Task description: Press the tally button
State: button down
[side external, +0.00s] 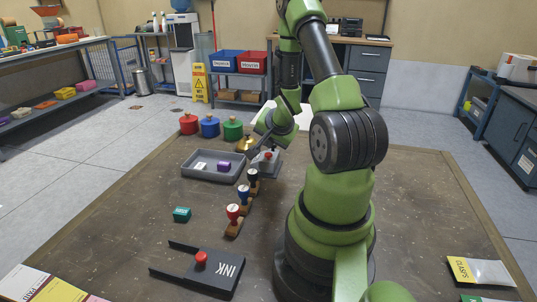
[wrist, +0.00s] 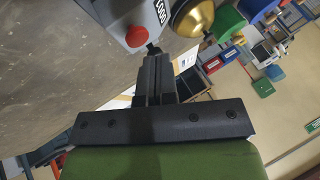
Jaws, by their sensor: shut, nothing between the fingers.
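The tally counter is a grey box (wrist: 122,22) with a small digit window and a round red button (wrist: 137,36) in the wrist view. In the side view the counter (side external: 270,164) stands just below my gripper, partly behind my arm, with its red button (side external: 267,155) just visible. My gripper (wrist: 154,50) is shut and empty. In the wrist view its tips lie close beside the red button; I cannot tell whether they touch the counter. In the side view my gripper (side external: 253,151) is dark and small above the counter.
A gold dome (wrist: 193,16) stands beside the counter. A grey tray (side external: 212,177) with blocks lies to its left. Black, blue and red stamps (side external: 233,212) line up in front.

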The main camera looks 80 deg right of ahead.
jog(key=shift+r, duration=2.55)
jog(key=shift+r, duration=0.1)
dwell(0.6)
notch_tip(320, 180, up, 4)
jog(key=shift+f, duration=0.2)
jog(key=shift+f, duration=0.1)
jog(key=shift+f, duration=4.35)
jog(key=shift+f, duration=0.15)
jog(key=shift+f, duration=0.25)
